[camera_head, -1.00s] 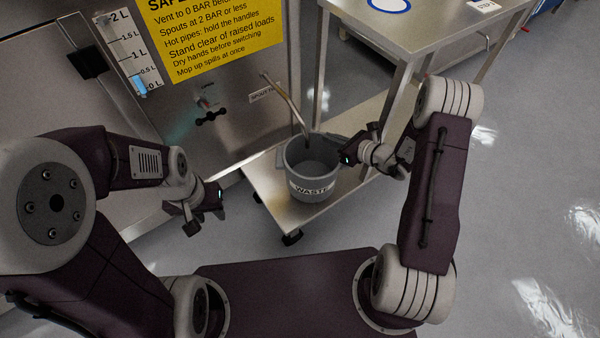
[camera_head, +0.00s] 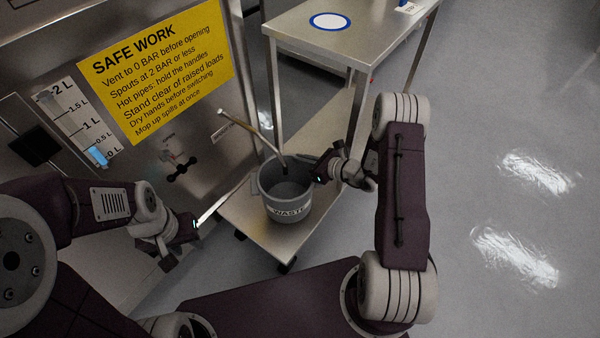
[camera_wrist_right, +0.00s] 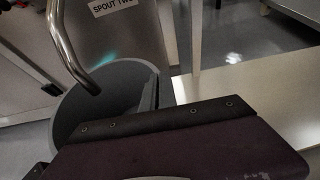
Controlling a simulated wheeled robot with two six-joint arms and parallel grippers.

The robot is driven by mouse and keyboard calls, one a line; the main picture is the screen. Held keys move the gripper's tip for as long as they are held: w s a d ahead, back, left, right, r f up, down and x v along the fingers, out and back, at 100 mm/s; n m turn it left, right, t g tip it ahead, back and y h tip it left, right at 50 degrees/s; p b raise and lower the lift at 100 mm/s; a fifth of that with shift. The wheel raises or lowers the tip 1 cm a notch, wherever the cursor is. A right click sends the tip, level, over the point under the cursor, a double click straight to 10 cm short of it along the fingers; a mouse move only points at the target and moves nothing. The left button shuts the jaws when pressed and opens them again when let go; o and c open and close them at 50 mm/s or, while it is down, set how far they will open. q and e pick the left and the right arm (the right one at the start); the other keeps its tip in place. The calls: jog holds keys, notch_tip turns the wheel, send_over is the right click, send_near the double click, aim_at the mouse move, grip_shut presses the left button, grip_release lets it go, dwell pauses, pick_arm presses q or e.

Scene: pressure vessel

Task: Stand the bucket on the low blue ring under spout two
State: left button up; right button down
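The grey bucket (camera_head: 288,213), marked WASTE, is upright at the low metal shelf (camera_head: 250,228); its bottom edge is too unclear to tell contact. Spout two, a bent metal pipe (camera_head: 252,130), has its lower end over the bucket's mouth. It also shows in the right wrist view (camera_wrist_right: 66,42), above the bucket's inside (camera_wrist_right: 118,92). No low blue ring shows around the bucket. My right gripper (camera_head: 318,172) is at the bucket's right rim; its fingertips and any grip are hidden. My left gripper (camera_head: 178,248) is open and empty, left of the bucket.
A higher metal table (camera_head: 300,28) behind carries a blue-edged white ring mark (camera_head: 330,21). Its leg stands near my right arm. The vessel panel (camera_head: 185,125) with a yellow sign (camera_head: 160,60) is at the left. Grey floor (camera_head: 480,200) is open at the right.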

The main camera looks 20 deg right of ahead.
aim_at(294, 164)
jog(key=shift+f+b, duration=1.2)
jog(key=shift+f, duration=0.75)
jog(key=c, duration=1.7)
grip_release()
jog(key=shift+r, duration=0.15)
